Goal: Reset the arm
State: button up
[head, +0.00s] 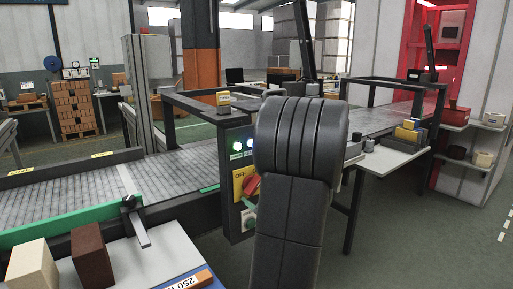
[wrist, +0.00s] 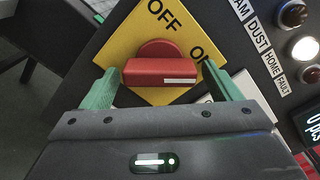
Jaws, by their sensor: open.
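A red rotary switch (wrist: 158,72) sits on a yellow plate (wrist: 150,22) marked OFF and ON. Its bar lies level across the wrist view, with a white mark near its right end. My gripper (wrist: 160,74) is open, with one green finger on each side of the switch. The fingers are close to the bar's ends; I cannot tell whether they touch. In the head view the red switch (head: 252,185) shows on the yellow plate (head: 238,183) just left of my arm, which hides part of the panel.
The dark control panel (head: 227,160) carries several lamps and labels beside the switch. A conveyor (head: 75,200) runs left of the panel. Blocks stand on a table (head: 150,262) at lower left. A side table (head: 395,160) holds small items at right. Open floor lies lower right.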

jog(key=n, duration=0.4)
jog(key=shift+d+r+b, duration=0.1)
jog(key=shift+b, duration=0.25)
jog(key=n, duration=0.4)
jog(key=shift+r, duration=0.2)
jog(key=n+p, duration=0.2)
jog(key=n, duration=0.2)
jog(key=shift+r, duration=0.2)
jog(key=n+p, duration=0.2)
jog(key=n, duration=0.1)
jog(key=shift+r, duration=0.1)
jog(key=shift+s+n+p, duration=0.1)
jog(key=shift+n+p, duration=0.55)
jog(key=shift+n, duration=0.15)
